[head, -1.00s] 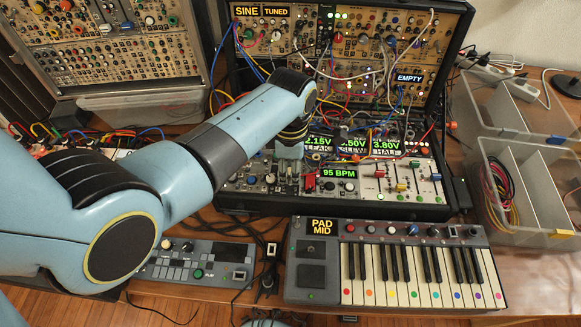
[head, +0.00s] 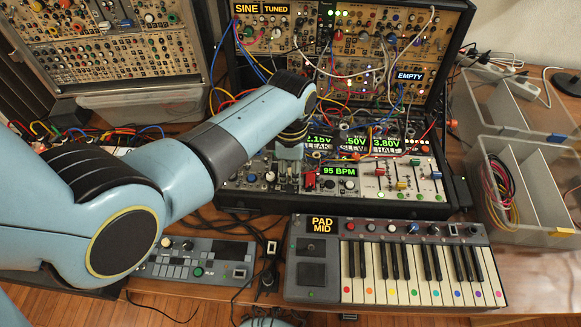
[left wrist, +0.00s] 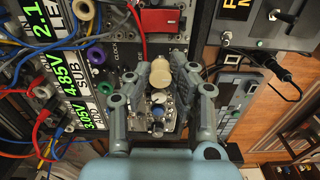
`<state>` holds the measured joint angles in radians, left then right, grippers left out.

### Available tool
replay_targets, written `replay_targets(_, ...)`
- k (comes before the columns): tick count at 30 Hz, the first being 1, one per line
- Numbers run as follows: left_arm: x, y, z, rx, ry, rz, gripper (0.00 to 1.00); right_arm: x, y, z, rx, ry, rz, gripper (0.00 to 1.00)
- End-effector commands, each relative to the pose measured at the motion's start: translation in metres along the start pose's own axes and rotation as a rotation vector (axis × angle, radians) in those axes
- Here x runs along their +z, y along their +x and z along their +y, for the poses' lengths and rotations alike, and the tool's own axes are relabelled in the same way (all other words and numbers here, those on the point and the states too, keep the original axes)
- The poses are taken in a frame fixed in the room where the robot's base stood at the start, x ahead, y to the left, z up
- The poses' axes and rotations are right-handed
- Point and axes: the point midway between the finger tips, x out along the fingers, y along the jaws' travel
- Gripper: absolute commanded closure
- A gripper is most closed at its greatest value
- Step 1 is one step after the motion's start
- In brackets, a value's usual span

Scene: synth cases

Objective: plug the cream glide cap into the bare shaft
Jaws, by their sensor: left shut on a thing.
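My left gripper (head: 291,152) is low over the lower panel of the synth case, left of the 95 BPM display. In the left wrist view, its two dark fingers (left wrist: 161,78) close around a round cream cap (left wrist: 160,83). The cap is hidden in the head view. The bare shaft cannot be made out; whether the cap is on it or above it cannot be told. Small knobs (left wrist: 157,115) show just below the cap in the left wrist view. My right gripper is not in view.
A red block (left wrist: 163,20) is on the panel near the fingers. Patch cables (head: 345,85) hang across the upper modules, with more beside the gripper. A keyboard (head: 400,265) stands in front of the case. Clear divided bins (head: 530,190) stand at the right.

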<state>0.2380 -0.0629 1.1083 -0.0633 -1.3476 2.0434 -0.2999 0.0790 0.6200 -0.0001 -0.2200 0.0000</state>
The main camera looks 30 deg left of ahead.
Motion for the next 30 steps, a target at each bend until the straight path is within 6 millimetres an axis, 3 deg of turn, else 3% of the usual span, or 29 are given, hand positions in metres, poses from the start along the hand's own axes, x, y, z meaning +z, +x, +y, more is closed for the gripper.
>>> replay_targets(19,0.0,0.017,0.0,0.001,0.0,0.0,0.95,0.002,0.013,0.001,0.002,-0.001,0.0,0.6)
replay_targets(20,0.0,0.016,0.0,0.001,0.0,0.0,0.77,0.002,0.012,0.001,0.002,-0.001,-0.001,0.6)
replay_targets(25,0.0,0.016,0.0,0.001,0.0,0.0,0.55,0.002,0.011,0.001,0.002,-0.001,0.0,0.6)
replay_targets(30,0.0,0.016,0.0,0.001,0.0,0.0,0.53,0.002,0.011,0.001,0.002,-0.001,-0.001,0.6)
